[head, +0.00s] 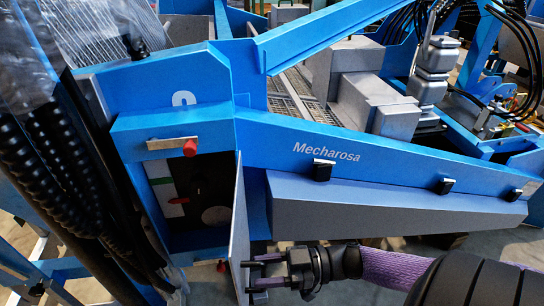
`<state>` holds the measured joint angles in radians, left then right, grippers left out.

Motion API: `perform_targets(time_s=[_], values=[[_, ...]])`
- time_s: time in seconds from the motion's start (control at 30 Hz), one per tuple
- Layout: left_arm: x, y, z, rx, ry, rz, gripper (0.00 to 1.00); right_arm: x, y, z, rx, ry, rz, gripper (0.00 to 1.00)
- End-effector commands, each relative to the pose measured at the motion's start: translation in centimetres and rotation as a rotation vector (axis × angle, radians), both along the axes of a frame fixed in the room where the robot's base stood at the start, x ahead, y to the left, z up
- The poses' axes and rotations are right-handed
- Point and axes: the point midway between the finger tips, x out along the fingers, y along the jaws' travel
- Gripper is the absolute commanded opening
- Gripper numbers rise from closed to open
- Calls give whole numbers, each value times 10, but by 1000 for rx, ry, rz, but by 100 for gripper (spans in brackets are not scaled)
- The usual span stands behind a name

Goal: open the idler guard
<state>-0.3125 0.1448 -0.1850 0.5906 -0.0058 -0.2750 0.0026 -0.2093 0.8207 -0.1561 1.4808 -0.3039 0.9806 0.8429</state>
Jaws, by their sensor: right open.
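The idler guard (239,235) looks like a thin pale panel on the front of the blue machine, seen nearly edge-on. It stands swung out at the right side of a dark opening (205,180). Inside the opening I see a red part, green and white patches and a round grey part. My right gripper (252,277) is open, to the right of the panel's lower part, its fingers pointing left. The fingertips are close to the panel; I cannot tell whether they touch it. My left gripper is not in view.
A red knob (190,147) with a metal latch bar sits above the opening, and another red knob (221,266) sits below. A blue beam marked "Mecharosa" (350,150) and a grey-blue box section (390,208) extend above my right arm. Black ribbed hoses (60,150) crowd the left.

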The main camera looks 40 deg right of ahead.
Motion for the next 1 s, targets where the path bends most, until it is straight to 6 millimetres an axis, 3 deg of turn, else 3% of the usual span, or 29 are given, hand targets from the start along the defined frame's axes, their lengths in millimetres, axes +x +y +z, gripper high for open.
perform_targets(time_s=[0.4,0.9,0.97,1.0], values=[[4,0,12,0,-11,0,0,-56,-69,0,-3,3,-2,50],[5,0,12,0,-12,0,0,-60,-74,-1,-2,2,-5,50],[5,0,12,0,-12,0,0,-60,-77,-11,-23,20,-54,50],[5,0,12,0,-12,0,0,-59,-81,-28,-58,50,-131,50]])
